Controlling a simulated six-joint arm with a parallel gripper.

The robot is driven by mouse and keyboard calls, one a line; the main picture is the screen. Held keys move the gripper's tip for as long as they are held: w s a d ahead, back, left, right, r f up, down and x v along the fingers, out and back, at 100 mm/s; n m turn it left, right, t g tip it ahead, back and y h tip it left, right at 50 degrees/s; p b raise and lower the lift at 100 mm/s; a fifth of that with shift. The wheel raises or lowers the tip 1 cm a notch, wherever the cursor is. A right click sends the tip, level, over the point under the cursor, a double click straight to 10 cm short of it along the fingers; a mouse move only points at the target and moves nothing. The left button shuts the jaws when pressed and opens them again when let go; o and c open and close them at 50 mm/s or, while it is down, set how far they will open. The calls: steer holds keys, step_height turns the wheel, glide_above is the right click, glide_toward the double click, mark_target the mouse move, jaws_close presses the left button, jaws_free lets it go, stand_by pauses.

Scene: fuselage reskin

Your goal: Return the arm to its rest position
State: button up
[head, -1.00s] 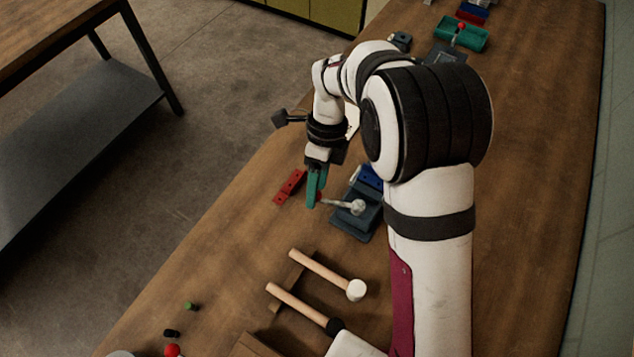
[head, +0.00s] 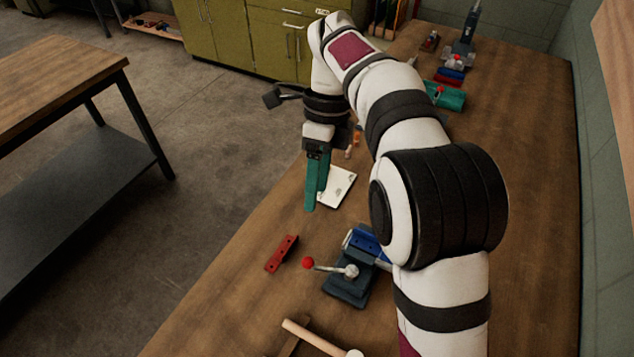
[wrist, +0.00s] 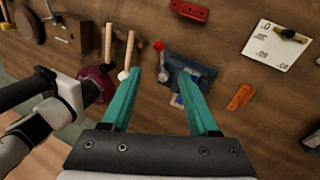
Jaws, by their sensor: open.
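My gripper (head: 317,182) has teal fingers that point down in the head view. It hangs in the air above the bench, in front of a white sheet. In the wrist view the two fingers (wrist: 162,98) stand wide apart with nothing between them. My arm reaches forward over the bench from the lower right of the head view and bends down at the wrist.
On the wooden bench (head: 220,315) lie a red drilled block (head: 281,253), a dark fixture (head: 345,289) with a red-knobbed lever, a white sheet (head: 340,186) and a mallet (head: 315,336). A teal tray (head: 447,96) stands farther back. The bench's left front is clear.

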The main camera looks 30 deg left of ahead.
steer(key=s+d+r+n+t+y, duration=0.1)
steer(key=s+d+r+n, duration=0.1)
steer(key=d, duration=0.6)
steer(key=s+d+r+n+y, duration=0.1)
steer(key=s+d+r+n, duration=0.15)
steer(key=d, duration=0.55)
steer(key=s+d+f+n+t, duration=0.1)
steer(key=s+d+f+n, duration=0.2)
steer(key=s+d, duration=0.2)
steer(key=s+d+f+n+t, duration=0.1)
steer(key=s+d+f+n, duration=0.2)
steer(key=s, duration=0.5)
steer(key=shift+s+d+f, duration=0.25)
steer(key=shift+d, duration=0.65)
